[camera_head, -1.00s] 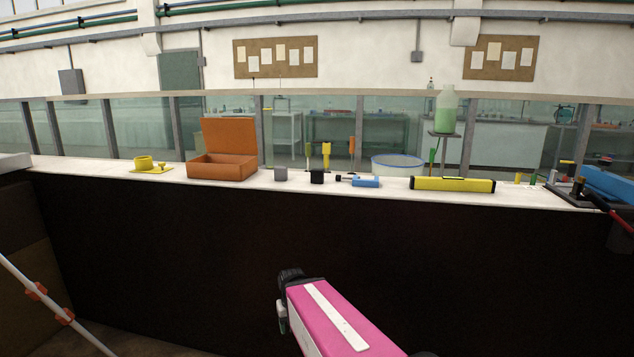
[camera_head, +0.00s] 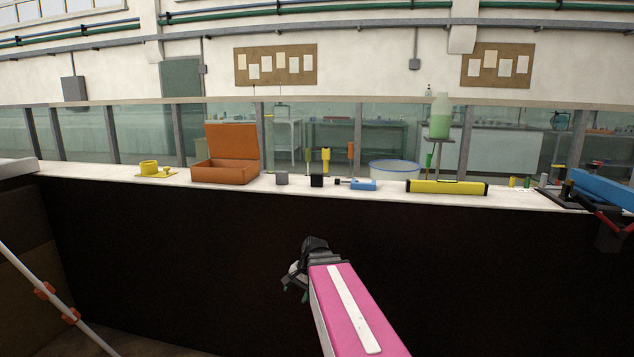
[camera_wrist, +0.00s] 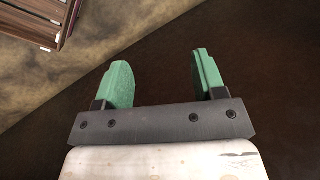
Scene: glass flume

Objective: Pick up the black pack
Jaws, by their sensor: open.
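The black pack (camera_head: 317,181) is a small dark block on the white ledge (camera_head: 120,178), in the head view. It stands between a grey block and a blue tool. My gripper (camera_head: 294,290) is in front of the ledge and well below its top, apart from the pack. In the wrist view my gripper (camera_wrist: 162,82) shows two green fingers spread apart with nothing between them. The pack is not in the wrist view.
A grey block (camera_head: 282,178) and a blue tool (camera_head: 363,185) flank the pack closely. An open orange box (camera_head: 225,172) stands further left, a yellow level (camera_head: 446,187) further right. The dark front wall (camera_head: 180,250) drops below the ledge.

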